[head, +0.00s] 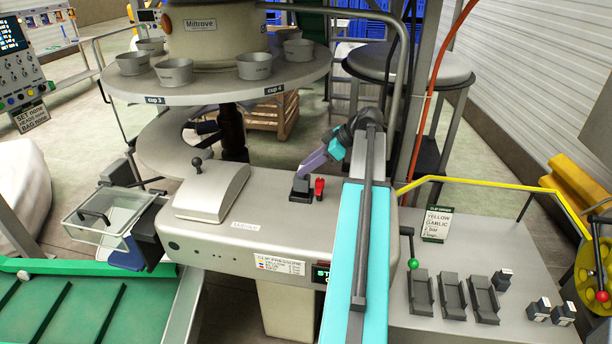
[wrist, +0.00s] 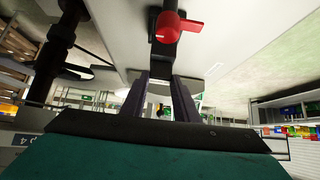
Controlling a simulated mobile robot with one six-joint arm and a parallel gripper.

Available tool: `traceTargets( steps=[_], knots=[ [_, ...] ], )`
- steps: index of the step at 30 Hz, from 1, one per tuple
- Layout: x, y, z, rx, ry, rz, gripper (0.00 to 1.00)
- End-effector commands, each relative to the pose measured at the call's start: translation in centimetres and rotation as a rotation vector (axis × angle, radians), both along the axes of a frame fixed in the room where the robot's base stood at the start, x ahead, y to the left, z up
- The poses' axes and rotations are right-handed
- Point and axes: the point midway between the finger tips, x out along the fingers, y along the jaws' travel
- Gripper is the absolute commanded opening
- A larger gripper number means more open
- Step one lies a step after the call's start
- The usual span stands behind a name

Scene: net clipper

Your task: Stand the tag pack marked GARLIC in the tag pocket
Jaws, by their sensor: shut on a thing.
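My gripper (head: 304,170) reaches down-left over the grey machine top, its purple fingers at the top of a dark upright block. It is shut on a small dark piece, apparently a tag pack, mostly hidden; no label on it can be read. The dark block (head: 300,191), which looks like the tag pocket, stands on the machine top beside a red lever (head: 319,188). I cannot tell whether the held piece is inside the pocket or just above it. In the wrist view, the fingers (wrist: 162,105) point toward the dark block (wrist: 165,52) and the red lever (wrist: 180,25).
Several dark packs with white labels (head: 538,309) lie on the right bench beside dark trays (head: 453,297). A card reading YELLOW GARLIC (head: 437,225) stands behind them. A grey lever housing (head: 212,191) is left of the pocket. The cup turntable (head: 215,92) overhangs behind.

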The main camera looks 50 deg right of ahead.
Motion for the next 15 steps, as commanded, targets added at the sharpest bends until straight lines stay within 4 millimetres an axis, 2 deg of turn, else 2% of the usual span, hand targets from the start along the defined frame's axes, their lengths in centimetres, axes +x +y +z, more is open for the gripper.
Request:
traceTargets(
  steps=[7, 15],
  knots=[
    [0.0, 0.0, -0.4, 0.001, 0.001, 0.0, 0.0],
    [-0.1, 0.0, -2.5, 0.002, 0.001, 0.0, 0.0]
  ],
)
